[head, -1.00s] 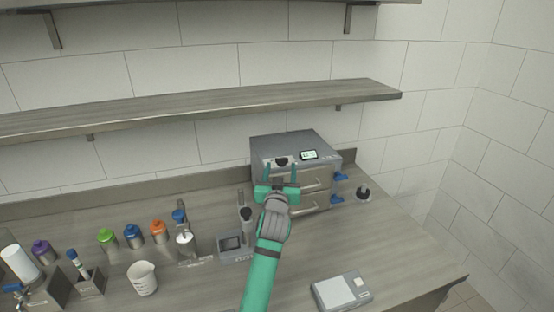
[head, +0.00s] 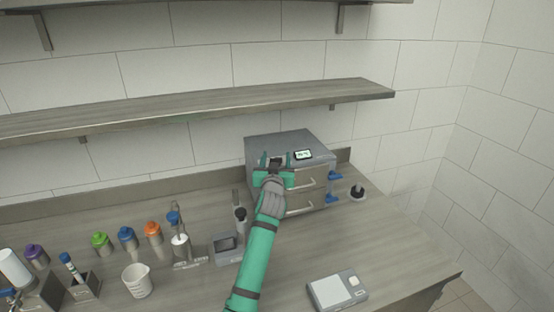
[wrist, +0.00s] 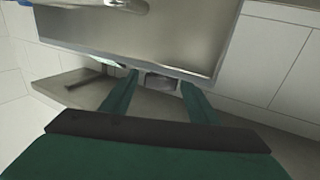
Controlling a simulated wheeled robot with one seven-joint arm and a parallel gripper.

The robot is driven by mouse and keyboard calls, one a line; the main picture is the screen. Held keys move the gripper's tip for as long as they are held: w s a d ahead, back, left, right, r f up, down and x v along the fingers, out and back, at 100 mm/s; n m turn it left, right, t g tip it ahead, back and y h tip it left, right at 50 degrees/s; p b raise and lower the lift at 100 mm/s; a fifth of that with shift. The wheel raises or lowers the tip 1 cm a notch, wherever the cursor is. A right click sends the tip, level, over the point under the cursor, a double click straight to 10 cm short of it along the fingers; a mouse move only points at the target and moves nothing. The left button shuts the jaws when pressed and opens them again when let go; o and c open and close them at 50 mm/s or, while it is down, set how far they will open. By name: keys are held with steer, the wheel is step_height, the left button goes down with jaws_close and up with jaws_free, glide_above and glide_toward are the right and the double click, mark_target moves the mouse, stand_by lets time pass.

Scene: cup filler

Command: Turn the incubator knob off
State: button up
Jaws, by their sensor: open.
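The incubator (head: 285,140) is a grey metal box at the back of the bench, with a small lit display (head: 303,155) on its upper front. Its dark knob (head: 276,161) is left of the display, partly hidden by my gripper (head: 277,159). My gripper is open at the incubator's front, with one green finger on each side of the knob. In the wrist view the dark knob (wrist: 161,82) shows between the two fingertips (wrist: 159,80). I cannot tell whether either finger touches it.
A shelf (head: 200,108) runs above. Colored-cap bottles (head: 127,238), a beaker (head: 137,281) and a small device (head: 226,246) stand left. A scale (head: 337,291) lies front right.

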steer(key=c, duration=1.1)
steer(key=shift+o, duration=0.2)
steer(key=shift+d, duration=0.15)
steer(key=shift+d+r+n+y, duration=0.1)
steer(key=shift+n+y, duration=0.4)
steer(key=shift+y, duration=0.3)
steer(key=shift+n+y, duration=1.1)
steer(key=shift+y, duration=0.6)
steer(key=shift+n+g+y, duration=0.4)
steer(key=shift+n+y, duration=0.2)
steer(key=shift+y, duration=0.3)
steer(key=shift+a, duration=0.2)
